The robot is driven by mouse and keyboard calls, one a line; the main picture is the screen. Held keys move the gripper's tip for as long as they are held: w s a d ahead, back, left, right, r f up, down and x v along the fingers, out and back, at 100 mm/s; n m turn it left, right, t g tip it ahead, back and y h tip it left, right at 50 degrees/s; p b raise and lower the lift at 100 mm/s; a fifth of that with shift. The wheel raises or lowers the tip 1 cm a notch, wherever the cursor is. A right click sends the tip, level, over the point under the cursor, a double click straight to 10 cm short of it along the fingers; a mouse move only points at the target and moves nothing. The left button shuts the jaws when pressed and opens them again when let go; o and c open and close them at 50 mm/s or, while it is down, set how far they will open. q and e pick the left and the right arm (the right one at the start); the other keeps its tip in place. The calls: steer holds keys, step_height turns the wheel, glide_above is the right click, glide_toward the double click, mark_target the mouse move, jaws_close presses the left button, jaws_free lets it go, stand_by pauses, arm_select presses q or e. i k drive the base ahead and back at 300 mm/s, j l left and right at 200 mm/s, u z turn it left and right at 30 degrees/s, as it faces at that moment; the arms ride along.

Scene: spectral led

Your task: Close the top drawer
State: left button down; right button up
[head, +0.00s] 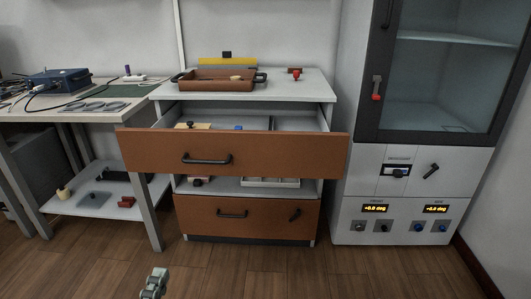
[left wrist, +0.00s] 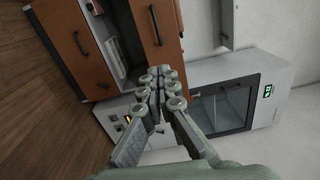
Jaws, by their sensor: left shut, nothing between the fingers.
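The top drawer (head: 280,151) of the white cabinet is pulled out toward me. It has a brown front with a black bar handle (head: 207,159), and several small items lie inside it. In the left wrist view the drawer front (left wrist: 152,30) shows rotated at the top. My left gripper (head: 155,279) shows at the bottom of the head view, low and in front of the cabinet, apart from the drawer. In the left wrist view its fingers (left wrist: 158,92) are together and empty. My right gripper is not in view.
A brown tray (head: 217,85) stands on the cabinet top. Below, an open shelf space sits above a shut lower drawer (head: 245,216). A workbench (head: 100,113) stands at the left, and a tall white unit with a glass door (head: 455,85) at the right. The wooden floor (head: 300,272) in front is clear.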

mark_target(287, 139)
steer(key=i+l, duration=0.3)
steer(key=i, duration=0.15)
steer(key=i+l, duration=0.3)
steer(key=i, duration=0.1)
